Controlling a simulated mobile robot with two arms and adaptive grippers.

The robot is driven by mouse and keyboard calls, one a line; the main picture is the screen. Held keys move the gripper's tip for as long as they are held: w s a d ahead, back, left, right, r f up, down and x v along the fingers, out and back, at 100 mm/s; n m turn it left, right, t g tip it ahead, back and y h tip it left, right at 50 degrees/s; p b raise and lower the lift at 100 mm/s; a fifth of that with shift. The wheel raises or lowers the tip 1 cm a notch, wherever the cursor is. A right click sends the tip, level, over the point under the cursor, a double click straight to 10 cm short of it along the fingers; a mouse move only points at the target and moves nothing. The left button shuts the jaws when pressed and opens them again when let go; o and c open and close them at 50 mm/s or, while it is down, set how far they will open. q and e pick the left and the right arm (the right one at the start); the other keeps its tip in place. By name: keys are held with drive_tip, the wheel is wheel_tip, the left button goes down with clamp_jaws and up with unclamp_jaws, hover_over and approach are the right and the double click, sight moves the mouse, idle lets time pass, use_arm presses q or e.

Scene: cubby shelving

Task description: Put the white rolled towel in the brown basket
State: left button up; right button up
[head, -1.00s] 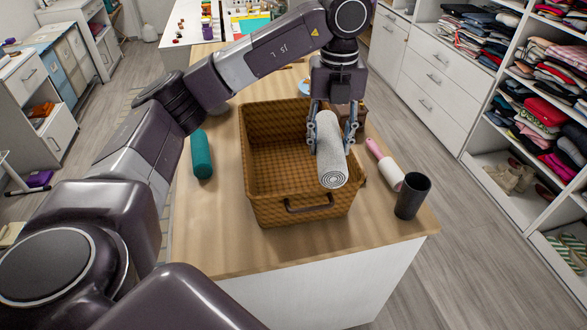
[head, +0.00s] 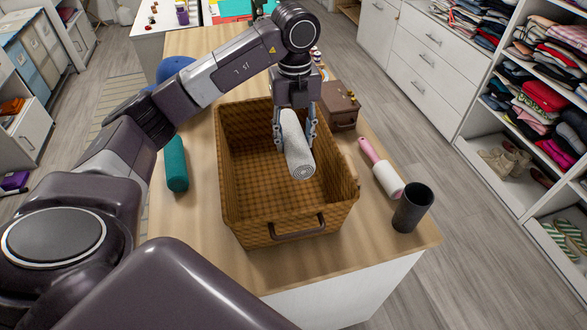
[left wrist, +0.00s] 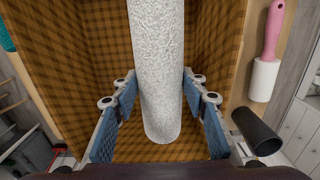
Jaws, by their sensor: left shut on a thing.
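The white rolled towel (head: 297,150) is held between the fingers of my left gripper (head: 296,132), over the inside of the brown basket. In the left wrist view the towel (left wrist: 157,70) runs lengthwise between the two blue-padded fingers of the gripper (left wrist: 158,112). The brown woven basket (head: 243,222) stands on the wooden-topped counter, with a handle on its near side. Its inside looks empty below the towel. The basket walls (left wrist: 52,50) show on both sides of the towel in the left wrist view. My right gripper is not in view.
A teal roll (head: 176,165) lies left of the basket. A pink-handled white roller (head: 386,178), a dark cup (head: 412,208) and a small brown case (head: 339,105) are on the right. A blue round object (head: 175,71) is farther back. Clothes shelves (head: 530,110) line the right side.

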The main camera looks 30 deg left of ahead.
use_arm(q)
wheel_tip(320, 180, down, 7)
drive_tip(key=shift+a+r+p, duration=0.1)
drive_tip(key=shift+r+p, duration=0.1)
drive_tip(key=shift+p, duration=0.5)
drive_tip(key=shift+f, duration=0.25)
wheel_tip(320, 180, down, 4)
drive_tip(key=shift+r+p, duration=0.25)
drive_tip(key=shift+p, duration=0.25)
drive_tip(key=shift+w+f, duration=0.1)
drive_tip(key=shift+f, duration=0.3)
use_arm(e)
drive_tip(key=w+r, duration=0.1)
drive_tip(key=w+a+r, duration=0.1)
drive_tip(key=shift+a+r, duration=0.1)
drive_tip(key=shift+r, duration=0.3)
use_arm(q)
drive_tip(key=shift+f, duration=0.1)
drive_tip(key=o, duration=1.2)
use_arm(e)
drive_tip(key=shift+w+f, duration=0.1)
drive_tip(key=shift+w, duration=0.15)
